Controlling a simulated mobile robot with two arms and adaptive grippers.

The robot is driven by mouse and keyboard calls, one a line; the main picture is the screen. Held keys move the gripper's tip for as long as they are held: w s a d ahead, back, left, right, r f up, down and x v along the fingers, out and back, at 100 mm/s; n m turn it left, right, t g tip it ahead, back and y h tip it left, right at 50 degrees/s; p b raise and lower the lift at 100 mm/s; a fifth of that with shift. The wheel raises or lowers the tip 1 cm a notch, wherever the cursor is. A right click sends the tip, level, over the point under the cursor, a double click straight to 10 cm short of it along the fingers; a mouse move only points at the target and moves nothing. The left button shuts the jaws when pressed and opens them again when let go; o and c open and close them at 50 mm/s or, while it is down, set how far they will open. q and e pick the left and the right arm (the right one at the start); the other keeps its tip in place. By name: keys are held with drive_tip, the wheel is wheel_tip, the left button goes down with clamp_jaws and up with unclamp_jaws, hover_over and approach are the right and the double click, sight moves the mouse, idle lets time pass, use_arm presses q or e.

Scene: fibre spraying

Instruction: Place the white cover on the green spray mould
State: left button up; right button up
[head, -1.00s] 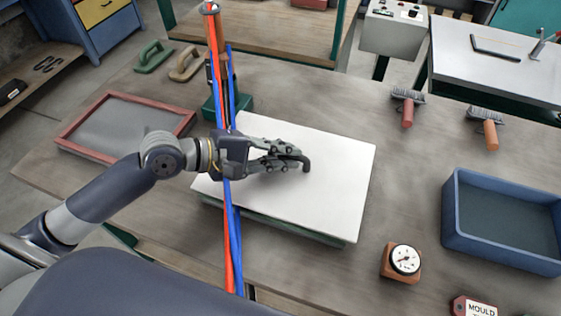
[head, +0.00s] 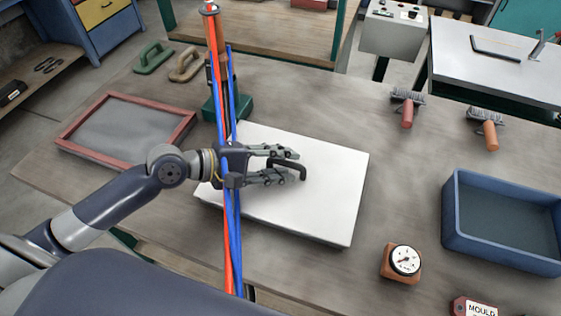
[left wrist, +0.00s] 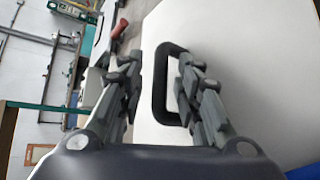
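The white cover (head: 325,208) lies flat on the table as a large white slab with a pale side edge. No green of the spray mould shows beneath it now, so the mould is hidden. A black loop handle (head: 302,170) stands on top of the cover. My left gripper (head: 289,167) is open above the cover, its fingers spread at the handle. In the left wrist view the handle (left wrist: 158,100) shows between the two separated fingers (left wrist: 160,68), with the cover (left wrist: 260,60) behind. My right gripper is not in view.
A red-and-blue hose bundle (head: 227,200) hangs in front of my left wrist. A red-framed screen (head: 75,123) lies left. A blue tray (head: 452,215), a dial gauge (head: 405,260) and two brushes (head: 407,110) are right. Table right of the cover is partly clear.

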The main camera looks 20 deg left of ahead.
use_arm(q)
drive_tip(key=b+v, duration=0.1)
drive_tip(key=v, duration=0.5)
drive_tip(key=shift+s+a, duration=0.15)
drive_tip(key=shift+v, duration=2.45)
drive_tip(key=shift+s+a+r, duration=0.15)
drive_tip(key=shift+a+r, duration=0.1)
drive_tip(key=shift+r, duration=0.05)
